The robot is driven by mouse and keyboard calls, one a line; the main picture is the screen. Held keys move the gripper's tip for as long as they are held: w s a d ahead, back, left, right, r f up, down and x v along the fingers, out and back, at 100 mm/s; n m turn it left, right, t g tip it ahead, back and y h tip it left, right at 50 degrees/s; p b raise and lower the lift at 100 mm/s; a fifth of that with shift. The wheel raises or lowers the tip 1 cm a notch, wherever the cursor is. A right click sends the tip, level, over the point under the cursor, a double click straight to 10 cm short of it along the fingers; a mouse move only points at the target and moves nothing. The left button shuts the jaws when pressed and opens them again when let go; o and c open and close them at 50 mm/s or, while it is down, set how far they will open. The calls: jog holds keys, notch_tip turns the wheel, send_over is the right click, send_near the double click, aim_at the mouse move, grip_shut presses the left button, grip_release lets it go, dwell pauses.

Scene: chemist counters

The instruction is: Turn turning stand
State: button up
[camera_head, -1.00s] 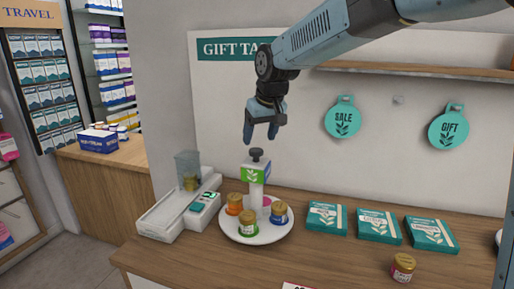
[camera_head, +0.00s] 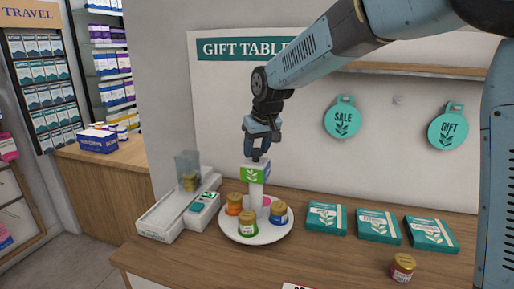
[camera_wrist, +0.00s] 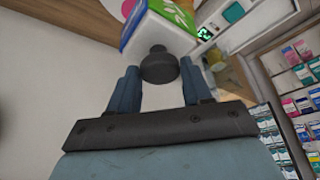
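The turning stand is a round white plate (camera_head: 230,233) on the wooden counter, with a central post carrying a green and white leaf sign (camera_head: 255,174). Orange, green and blue jars with gold lids stand on the plate around the post. My gripper (camera_head: 257,153) points down at the top of the post. In the wrist view, the dark round knob (camera_wrist: 159,67) on the post lies between my two open fingers (camera_wrist: 158,85), very close to both. Whether they touch it is unclear. In the head view the gripper mostly hides the knob.
A white scale-like device (camera_head: 165,218) with a clear container stands close left of the plate. Teal boxes (camera_head: 378,226) and a loose jar (camera_head: 402,267) lie to the right. A wall shelf (camera_head: 420,70) is behind my arm. The counter front is mostly clear.

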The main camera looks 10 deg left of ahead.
grip_shut()
jog(key=shift+w+d, duration=0.1)
jog(key=shift+d, duration=0.05)
dwell(0.4)
